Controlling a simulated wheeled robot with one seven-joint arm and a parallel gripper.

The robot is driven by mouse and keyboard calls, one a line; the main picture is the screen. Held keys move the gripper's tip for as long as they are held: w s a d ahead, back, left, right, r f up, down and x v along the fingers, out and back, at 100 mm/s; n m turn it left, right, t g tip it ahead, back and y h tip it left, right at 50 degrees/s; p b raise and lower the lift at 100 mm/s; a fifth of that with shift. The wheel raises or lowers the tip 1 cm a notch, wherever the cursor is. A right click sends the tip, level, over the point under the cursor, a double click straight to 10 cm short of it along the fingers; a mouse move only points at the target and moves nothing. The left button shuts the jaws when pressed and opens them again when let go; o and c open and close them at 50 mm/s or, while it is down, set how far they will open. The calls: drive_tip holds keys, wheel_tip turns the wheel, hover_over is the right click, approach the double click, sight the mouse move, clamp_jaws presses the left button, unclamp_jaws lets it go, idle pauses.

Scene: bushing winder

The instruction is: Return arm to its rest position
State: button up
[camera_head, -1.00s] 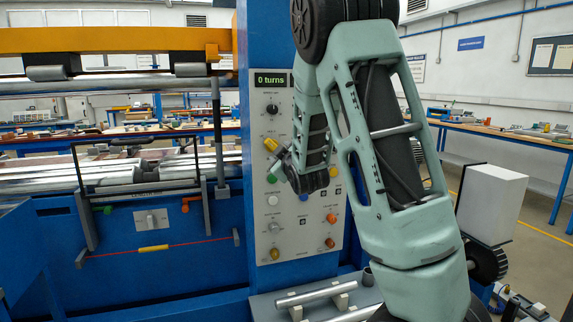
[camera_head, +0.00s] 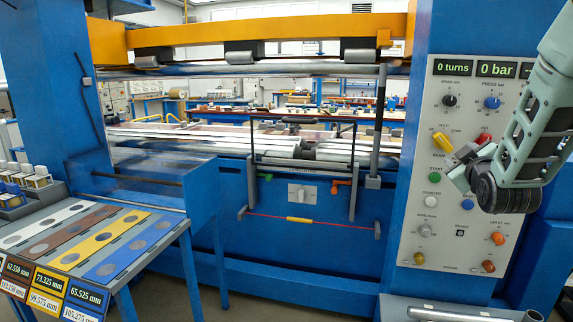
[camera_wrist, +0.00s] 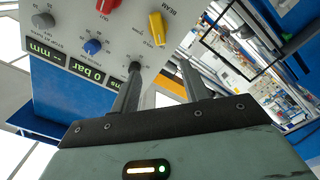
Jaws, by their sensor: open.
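My arm reaches in from the right edge of the head view. My gripper (camera_head: 458,168) hangs in front of the grey control panel (camera_head: 410,235), just below and right of the yellow BEAM knob (camera_head: 442,142). In the wrist view my gripper (camera_wrist: 160,72) shows two dark fingers, spread apart with nothing between them. The yellow knob (camera_wrist: 157,28) stands beyond the fingertips there, apparently apart from them. I cannot tell the exact gap to the panel. The displays (camera_head: 495,69) read "0 turns" and "0 bar".
The blue winder with its yellow beam (camera_head: 270,32) fills the middle. A red cord with a yellow piece (camera_head: 299,220) spans its front. A side table with coloured size plates (camera_head: 100,240) stands at left. A metal bar (camera_head: 450,314) lies low at right. Open floor shows at lower middle.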

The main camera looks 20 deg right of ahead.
drive_tip(key=a+f+n+g+y, duration=0.1)
drive_tip(key=a+f+g+y, duration=0.3)
drive_tip(key=a, duration=1)
drive_tip(key=a+f+n+g+y, duration=0.1)
drive_tip(key=a+f+y, duration=0.55)
drive_tip(key=a, duration=0.85)
drive_tip(key=s+a+f+n+g+y, duration=0.1)
drive_tip(key=s+a+f+g, duration=0.15)
drive_tip(key=s+a, duration=0.35)
drive_tip(key=s+a+f+g, duration=0.2)
drive_tip(key=s+a+g, duration=0.2)
drive_tip(key=s+a, duration=0.2)
drive_tip(key=s+a+n+g+h, duration=0.1)
drive_tip(key=s+a+g, duration=0.2)
drive_tip(key=s, duration=1.1)
drive_tip(key=shift+a+f+n+g, duration=0.15)
drive_tip(key=shift+a+n+g, duration=0.15)
drive_tip(key=shift+n+g, duration=0.1)
